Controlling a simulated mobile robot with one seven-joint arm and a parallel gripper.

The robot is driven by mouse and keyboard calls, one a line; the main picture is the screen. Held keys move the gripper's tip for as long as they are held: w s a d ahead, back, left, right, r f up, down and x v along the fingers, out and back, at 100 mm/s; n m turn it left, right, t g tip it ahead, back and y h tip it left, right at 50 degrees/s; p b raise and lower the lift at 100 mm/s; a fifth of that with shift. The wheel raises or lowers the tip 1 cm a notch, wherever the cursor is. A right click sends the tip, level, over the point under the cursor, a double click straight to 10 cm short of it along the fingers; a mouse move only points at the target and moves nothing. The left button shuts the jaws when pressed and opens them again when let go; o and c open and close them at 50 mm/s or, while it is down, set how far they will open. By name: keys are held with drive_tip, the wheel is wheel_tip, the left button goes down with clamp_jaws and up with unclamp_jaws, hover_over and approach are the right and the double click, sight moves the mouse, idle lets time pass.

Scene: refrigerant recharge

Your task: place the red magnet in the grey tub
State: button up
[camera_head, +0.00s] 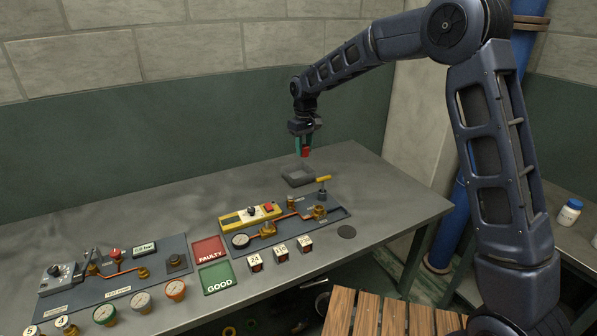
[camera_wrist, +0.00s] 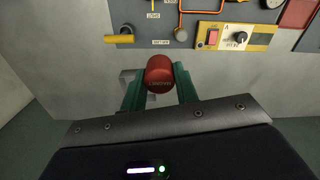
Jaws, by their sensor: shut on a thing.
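The red magnet (camera_head: 306,153) is held between the green fingers of my gripper (camera_head: 303,148), above the back right part of the table. In the wrist view the magnet (camera_wrist: 160,73) is a rounded red block with faint lettering, and my gripper (camera_wrist: 160,88) is shut on it. The grey tub (camera_head: 298,176) is a small, shallow square tray on the table, just below the magnet and apart from it. In the wrist view most of the tub (camera_wrist: 127,77) is hidden behind the magnet and fingers.
A panel with a yellow-handled valve (camera_head: 323,179) and a yellow device (camera_head: 250,215) lies in front of the tub. Red FAULTY (camera_head: 208,250) and green GOOD (camera_head: 215,278) plates are farther left. The table (camera_head: 365,180) is clear behind and right of the tub.

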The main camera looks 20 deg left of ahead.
sight(298, 171)
drive_tip(key=w+a+f, duration=0.1)
drive_tip(key=w+a, duration=0.3)
drive_tip(key=w, duration=0.5)
drive_tip(key=w+a+f, duration=0.1)
drive_tip(key=w+a, duration=0.3)
drive_tip(key=w, duration=0.5)
wheel_tip(298, 171, down, 20)
drive_tip(key=shift+r, duration=0.1)
drive_tip(key=shift+f, duration=0.2)
drive_tip(key=o, duration=1)
drive_tip(key=shift+r, duration=0.1)
wheel_tip(298, 171, up, 12)
drive_tip(key=shift+r, duration=0.1)
